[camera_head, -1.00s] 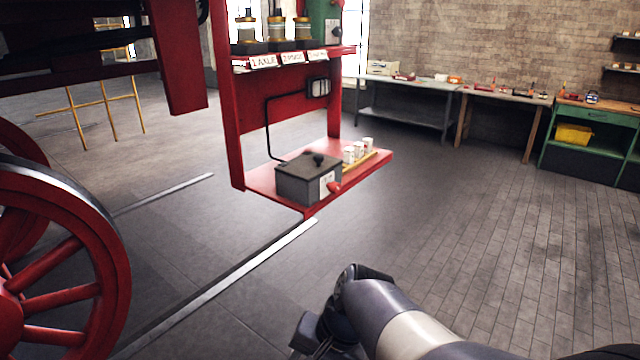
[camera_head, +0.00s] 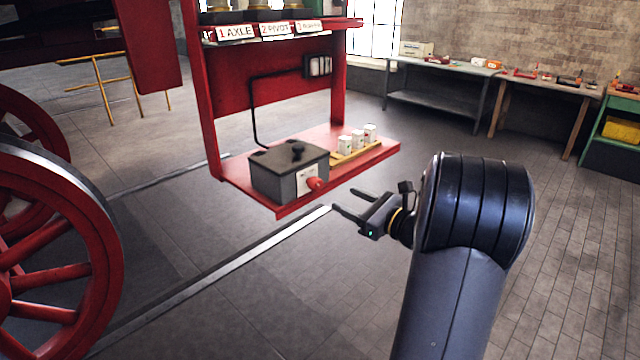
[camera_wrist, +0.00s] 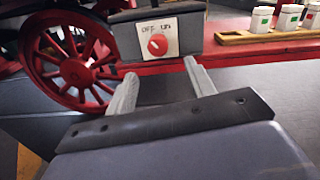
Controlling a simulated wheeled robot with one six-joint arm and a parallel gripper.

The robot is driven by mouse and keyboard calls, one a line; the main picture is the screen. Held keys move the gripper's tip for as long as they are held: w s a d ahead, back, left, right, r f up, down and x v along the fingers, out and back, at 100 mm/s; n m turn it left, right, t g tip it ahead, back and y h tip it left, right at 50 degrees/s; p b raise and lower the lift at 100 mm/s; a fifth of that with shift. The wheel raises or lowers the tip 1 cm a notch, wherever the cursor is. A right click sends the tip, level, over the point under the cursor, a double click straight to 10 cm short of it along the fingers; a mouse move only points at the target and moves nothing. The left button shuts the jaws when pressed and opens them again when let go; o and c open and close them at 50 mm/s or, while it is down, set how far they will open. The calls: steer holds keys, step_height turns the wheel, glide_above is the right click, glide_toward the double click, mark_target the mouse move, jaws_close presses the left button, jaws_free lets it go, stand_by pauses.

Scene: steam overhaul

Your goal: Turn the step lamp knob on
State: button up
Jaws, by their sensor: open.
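The red step lamp knob (camera_head: 315,183) sits on a white plate on the front of a grey box (camera_head: 270,182). In the wrist view the knob (camera_wrist: 157,44) shows beneath the words "OFF" and "ON" on the plate (camera_wrist: 176,32). A pale mark on it points up and to the left, toward "OFF". My gripper (camera_head: 350,202) is open and empty, in front of the box and to the right of the knob, apart from it. In the wrist view, the knob lies beyond and between the two fingers of my gripper (camera_wrist: 160,84).
The box stands on a red step shelf (camera_head: 237,176). Several white cups (camera_head: 357,140) stand in a yellow tray to its right. A red spoked wheel (camera_head: 50,260) is at left. A steel rail (camera_head: 250,255) runs along the floor. The floor at right is clear.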

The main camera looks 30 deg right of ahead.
mark_target(319, 187)
steer(key=p+x, duration=0.2)
steer(key=x, duration=0.8)
steer(key=shift+w+a, duration=0.2)
steer(key=shift+w, duration=0.05)
steer(key=shift+c, duration=0.5)
steer(key=c, duration=0.9)
steer(key=shift+o, duration=0.2)
